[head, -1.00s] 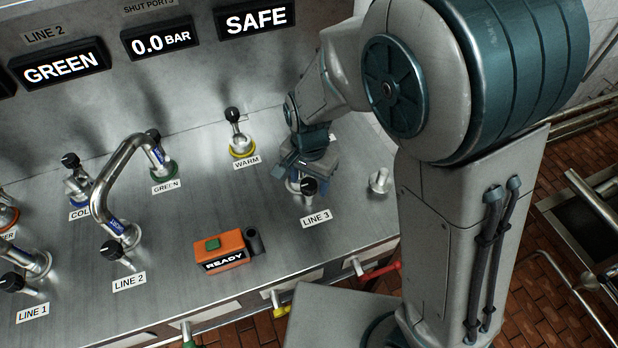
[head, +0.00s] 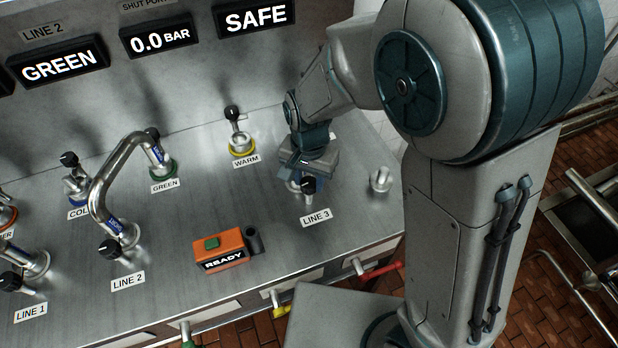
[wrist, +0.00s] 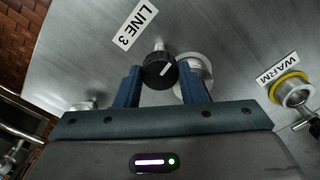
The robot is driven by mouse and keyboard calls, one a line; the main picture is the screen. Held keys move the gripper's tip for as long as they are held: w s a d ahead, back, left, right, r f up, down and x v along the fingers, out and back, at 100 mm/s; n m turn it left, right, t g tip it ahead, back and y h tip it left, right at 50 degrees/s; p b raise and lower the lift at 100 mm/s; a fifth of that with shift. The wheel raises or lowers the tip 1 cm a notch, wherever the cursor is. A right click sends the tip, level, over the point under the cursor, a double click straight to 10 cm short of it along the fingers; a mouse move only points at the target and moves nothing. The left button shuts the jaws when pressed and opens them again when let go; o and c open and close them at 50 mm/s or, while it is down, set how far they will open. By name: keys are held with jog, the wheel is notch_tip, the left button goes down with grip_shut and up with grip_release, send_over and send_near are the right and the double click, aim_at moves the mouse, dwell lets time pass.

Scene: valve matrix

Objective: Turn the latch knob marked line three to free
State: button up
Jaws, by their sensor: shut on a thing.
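The line three latch knob (wrist: 160,70) is black with a white mark on its face, and it sits beside a metal port and the LINE 3 label (wrist: 134,24). My gripper (wrist: 165,84) has its blue fingers on either side of the knob and is shut on it. In the head view the knob (head: 308,185) shows just below my gripper (head: 300,176), above the LINE 3 label (head: 317,217). The free position is not marked in any view.
A bare metal port (head: 380,180) stands to the right of the knob. The WARM port (head: 241,145) is at the back left. An orange READY box (head: 222,249) stands to the front left. A bent pipe (head: 105,190) joins LINE 2 and GREEN. Wall displays read GREEN, 0.0 BAR and SAFE.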

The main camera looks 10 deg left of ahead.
aim_at(309, 182)
jog(key=n+b, duration=0.1)
jog(key=n, duration=0.3)
jog(key=shift+b, duration=0.3)
jog(key=n+b, duration=0.1)
jog(key=n, duration=0.7)
jog(key=shift+n, duration=2.1)
jog(key=shift+a, duration=0.1)
jog(key=o, duration=1)
notch_tip(309, 182, up, 14)
jog(key=shift+f, duration=0.1)
